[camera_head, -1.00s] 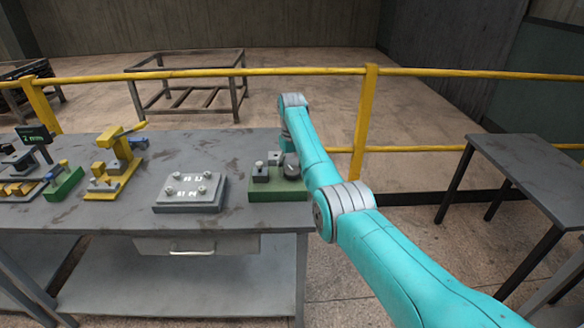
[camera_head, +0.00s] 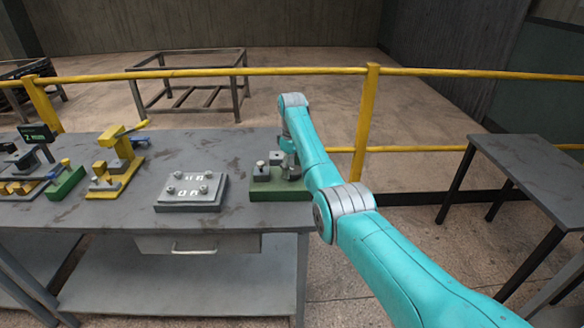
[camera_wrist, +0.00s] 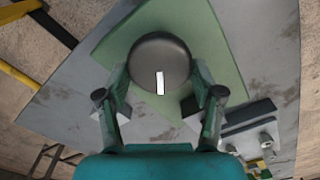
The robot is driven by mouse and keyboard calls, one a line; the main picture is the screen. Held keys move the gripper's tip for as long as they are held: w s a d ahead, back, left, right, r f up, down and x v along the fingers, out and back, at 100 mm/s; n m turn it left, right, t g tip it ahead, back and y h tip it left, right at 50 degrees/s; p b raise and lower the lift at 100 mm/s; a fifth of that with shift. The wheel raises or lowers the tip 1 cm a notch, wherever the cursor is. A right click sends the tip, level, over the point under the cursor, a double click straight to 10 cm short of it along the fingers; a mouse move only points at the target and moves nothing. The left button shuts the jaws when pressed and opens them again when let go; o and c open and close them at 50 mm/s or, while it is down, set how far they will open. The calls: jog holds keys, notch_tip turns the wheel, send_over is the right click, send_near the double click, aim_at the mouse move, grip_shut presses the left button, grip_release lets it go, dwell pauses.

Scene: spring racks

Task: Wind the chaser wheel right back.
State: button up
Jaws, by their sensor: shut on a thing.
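The chaser wheel (camera_wrist: 160,60) is a dark grey round wheel with a white mark, on a green base (camera_wrist: 216,45) in the wrist view. The white mark points toward the bottom of the picture. My gripper (camera_wrist: 160,77) is shut on the wheel, with one finger on each side of it. In the head view the green base (camera_head: 265,194) sits at the right end of the grey workbench. My gripper (camera_head: 290,163) is over its right part there and largely hides the wheel.
A grey block with bolts (camera_head: 262,170) stands on the base left of my gripper. A grey plate with several studs (camera_head: 190,205) lies further left, then a yellow fixture (camera_head: 105,185). A yellow rail (camera_head: 220,72) runs behind the workbench (camera_head: 236,150).

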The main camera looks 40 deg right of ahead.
aim_at(292, 169)
dwell(0.4)
jog(key=o, duration=1.1)
jog(key=shift+o, duration=0.2)
notch_tip(292, 169, up, 12)
